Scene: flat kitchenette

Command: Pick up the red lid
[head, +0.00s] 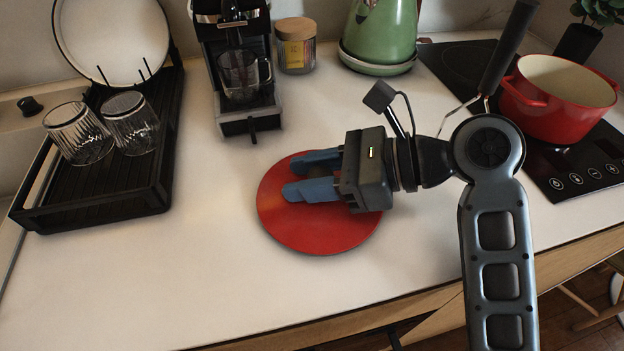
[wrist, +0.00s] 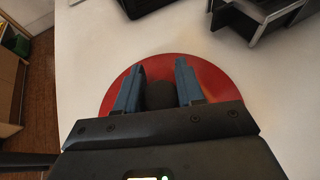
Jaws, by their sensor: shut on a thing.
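The red lid (head: 320,232) is a flat round disc on the white counter, near the counter's front edge in the head view. It also shows in the wrist view (wrist: 215,82), partly covered by my gripper. My gripper (head: 285,176) reaches over the lid from the right with its two blue fingers. In the wrist view, the fingers (wrist: 156,85) stand on either side of a dark round knob (wrist: 159,95) at the lid's middle, and they are shut on it. I cannot tell whether the lid touches the counter.
A red pot (head: 560,95) stands on the black cooktop (head: 585,170) at right. A coffee machine (head: 238,60) with a glass cup, a jar (head: 295,47) and a green kettle (head: 378,30) stand behind. A black dish rack (head: 100,195) with glasses is at left. The front-left counter is clear.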

